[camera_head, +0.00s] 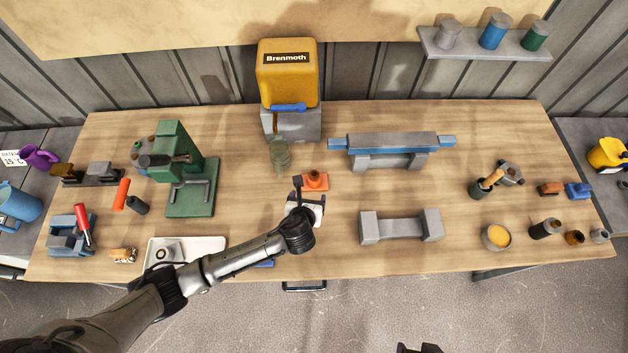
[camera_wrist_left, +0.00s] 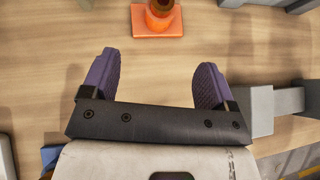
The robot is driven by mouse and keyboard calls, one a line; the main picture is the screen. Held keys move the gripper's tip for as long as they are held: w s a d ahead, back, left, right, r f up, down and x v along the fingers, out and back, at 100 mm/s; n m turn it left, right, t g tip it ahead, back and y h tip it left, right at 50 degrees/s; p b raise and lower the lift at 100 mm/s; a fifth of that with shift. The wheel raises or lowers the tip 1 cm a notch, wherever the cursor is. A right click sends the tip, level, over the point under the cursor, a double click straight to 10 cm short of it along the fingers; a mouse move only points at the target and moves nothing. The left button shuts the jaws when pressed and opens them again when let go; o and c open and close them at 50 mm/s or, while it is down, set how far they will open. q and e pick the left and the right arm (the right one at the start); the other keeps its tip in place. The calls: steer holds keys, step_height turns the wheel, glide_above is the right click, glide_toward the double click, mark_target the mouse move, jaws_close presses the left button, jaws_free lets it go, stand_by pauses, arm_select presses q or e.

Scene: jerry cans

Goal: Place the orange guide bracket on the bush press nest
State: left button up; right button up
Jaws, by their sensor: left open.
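The orange guide bracket (camera_head: 315,181) is a flat orange plate with a round upright boss, standing on the middle of the bench. It also shows at the top edge of the left wrist view (camera_wrist_left: 157,22), partly cut off. My left gripper (camera_head: 307,196) is just on the near side of it. In the left wrist view its two purple-grey fingers (camera_wrist_left: 158,62) are spread with only bare wood between them, apart from the bracket. A green press (camera_head: 182,170) stands at the left; I cannot make out its nest clearly. A dark piece at the bottom edge (camera_head: 420,349) may be my right gripper.
A glass jar (camera_head: 279,157) stands close left of the bracket, before the yellow Brenmoth machine (camera_head: 287,75). A blue-grey rail fixture (camera_head: 390,147) and a grey cradle (camera_head: 401,228) are at the right. A white tray (camera_head: 212,244) lies at the front left. Bare wood separates press and jar.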

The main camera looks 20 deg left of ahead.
mark_target(314, 180)
arm_select(q)
steer(key=b+x, duration=0.1)
steer(key=x, duration=0.7)
steer(key=shift+w+a+f, duration=0.1)
steer(key=shift+w+f, duration=0.05)
steer(key=shift+w, duration=0.05)
steer(key=shift+b+x, duration=0.55)
steer(key=shift+x, duration=1.9)
steer(key=c, duration=1.3)
